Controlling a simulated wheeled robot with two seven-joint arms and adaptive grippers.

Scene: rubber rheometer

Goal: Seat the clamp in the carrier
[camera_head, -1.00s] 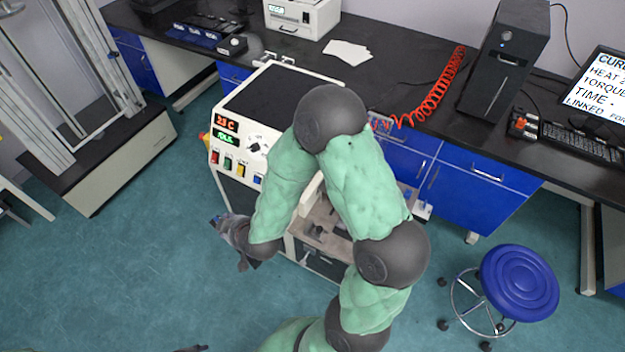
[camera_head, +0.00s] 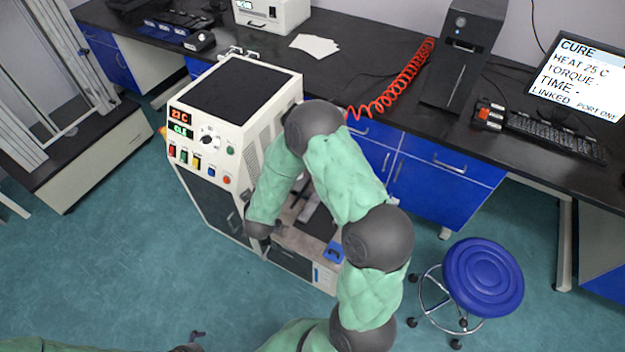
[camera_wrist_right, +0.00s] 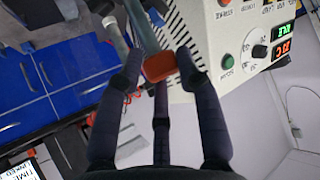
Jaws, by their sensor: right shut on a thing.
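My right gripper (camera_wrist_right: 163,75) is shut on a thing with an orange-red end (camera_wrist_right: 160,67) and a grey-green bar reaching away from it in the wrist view. I take it to be the clamp, but its far end is cut off. A grey part (camera_head: 308,208) shows on that deck, partly covered by the arm. I cannot tell which part is the carrier. My left gripper (camera_head: 197,337) shows only a dark tip at the bottom edge; its opening is unclear.
The white rheometer cabinet (camera_head: 240,140) stands left of my arm, with lit displays and coloured buttons. A blue part (camera_head: 333,251) sits at the deck's front right corner. A blue stool (camera_head: 483,278) stands at right. Open floor lies at front left.

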